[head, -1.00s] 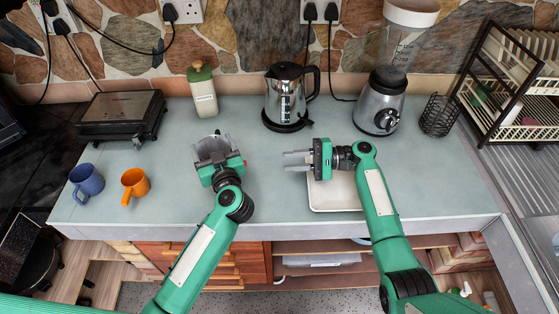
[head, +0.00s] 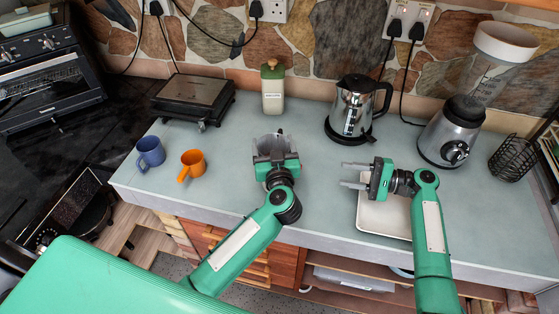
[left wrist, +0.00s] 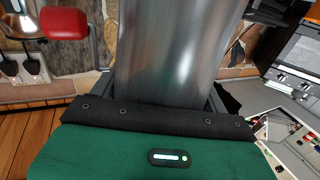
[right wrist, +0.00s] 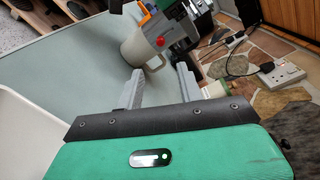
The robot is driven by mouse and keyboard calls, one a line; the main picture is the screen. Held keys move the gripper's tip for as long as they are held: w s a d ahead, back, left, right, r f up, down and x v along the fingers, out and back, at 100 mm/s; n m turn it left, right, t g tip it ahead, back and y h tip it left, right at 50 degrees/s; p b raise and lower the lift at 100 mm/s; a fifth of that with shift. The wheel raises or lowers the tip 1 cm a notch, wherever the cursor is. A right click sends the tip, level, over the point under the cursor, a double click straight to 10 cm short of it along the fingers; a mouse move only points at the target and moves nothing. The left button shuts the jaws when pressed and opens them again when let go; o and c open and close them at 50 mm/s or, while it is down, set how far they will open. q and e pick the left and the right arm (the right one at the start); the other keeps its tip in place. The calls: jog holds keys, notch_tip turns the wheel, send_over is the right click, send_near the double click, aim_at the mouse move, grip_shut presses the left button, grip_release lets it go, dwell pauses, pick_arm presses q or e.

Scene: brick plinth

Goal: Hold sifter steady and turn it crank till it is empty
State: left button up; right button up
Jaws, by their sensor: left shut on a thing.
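The sifter (head: 270,143) is a grey metal cylinder over the counter, partly hidden by my left gripper (head: 276,150), which is shut on it. Its metal wall (left wrist: 175,50) fills the middle of the left wrist view, with the red crank knob (left wrist: 63,23) at upper left. In the right wrist view the sifter (right wrist: 133,55) looks pale, and the red knob (right wrist: 161,41) faces my right gripper. My right gripper (head: 350,174) is open and empty, to the right of the sifter and apart from the knob. The sifter's inside cannot be made out.
A white tray (head: 372,222) lies under my right gripper. A blue mug (head: 150,151) and an orange mug (head: 193,166) stand at left. A grill (head: 193,97), a canister (head: 272,90), a kettle (head: 352,112), a blender (head: 450,135) and a wire basket (head: 513,158) line the back.

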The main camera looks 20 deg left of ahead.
jog(key=shift+s+a+r+m+t+h, duration=0.9)
jog(key=shift+s+r+m+t+h, duration=0.6)
jog(key=shift+m, duration=1.3)
jog(key=x, duration=1.1)
jog(key=shift+w+a+t, duration=0.25)
jog(key=shift+a+t, duration=0.05)
jog(key=shift+a, duration=0.1)
jog(key=shift+r, duration=0.1)
grip_shut()
